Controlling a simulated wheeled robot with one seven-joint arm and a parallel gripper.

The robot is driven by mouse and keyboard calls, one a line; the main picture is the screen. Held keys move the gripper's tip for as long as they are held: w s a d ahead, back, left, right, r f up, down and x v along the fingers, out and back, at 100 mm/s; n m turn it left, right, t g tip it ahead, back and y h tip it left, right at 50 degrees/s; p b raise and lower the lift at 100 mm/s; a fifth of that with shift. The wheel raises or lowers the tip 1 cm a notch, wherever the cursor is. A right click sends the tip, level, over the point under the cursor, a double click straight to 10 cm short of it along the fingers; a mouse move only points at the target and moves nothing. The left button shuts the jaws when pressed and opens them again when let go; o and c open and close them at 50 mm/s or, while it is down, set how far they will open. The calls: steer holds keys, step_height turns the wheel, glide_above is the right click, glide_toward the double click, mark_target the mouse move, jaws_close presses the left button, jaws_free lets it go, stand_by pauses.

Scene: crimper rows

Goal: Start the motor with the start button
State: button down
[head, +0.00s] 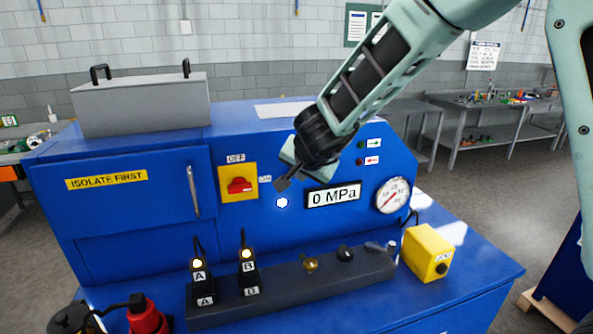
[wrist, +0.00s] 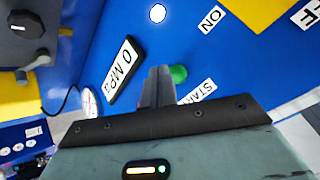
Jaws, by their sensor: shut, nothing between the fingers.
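The green start button (wrist: 179,74) shows in the wrist view beside my fingers, with a white START label (wrist: 197,92) close by, partly covered. In the head view the button is hidden behind my gripper (head: 282,184). My gripper is shut and empty, its fingertips close in front of the blue panel. In the wrist view the shut fingers (wrist: 157,82) overlap the button's edge; I cannot tell whether they touch it. A white lamp (head: 282,202) glows just below the fingertips in the head view. The display (head: 334,195) reads 0 MPa.
A red rotary switch (head: 239,186) on a yellow plate sits left of my gripper. A pressure gauge (head: 392,195) is at the right. Below are a dark bar (head: 290,289) with plugs A (head: 200,277) and B (head: 247,269), and a yellow button box (head: 428,252).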

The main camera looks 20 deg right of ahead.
steer(key=shift+w, duration=0.15)
stand_by(0.3)
steer(key=shift+w+p, duration=0.25)
steer(key=shift+p, duration=0.2)
steer(key=shift+w+p, duration=0.35)
steer(key=shift+w, duration=0.15)
stand_by(0.5)
stand_by(0.3)
steer(key=shift+s, duration=0.9)
steer(key=shift+s+b, duration=0.55)
steer(key=shift+s, duration=1.95)
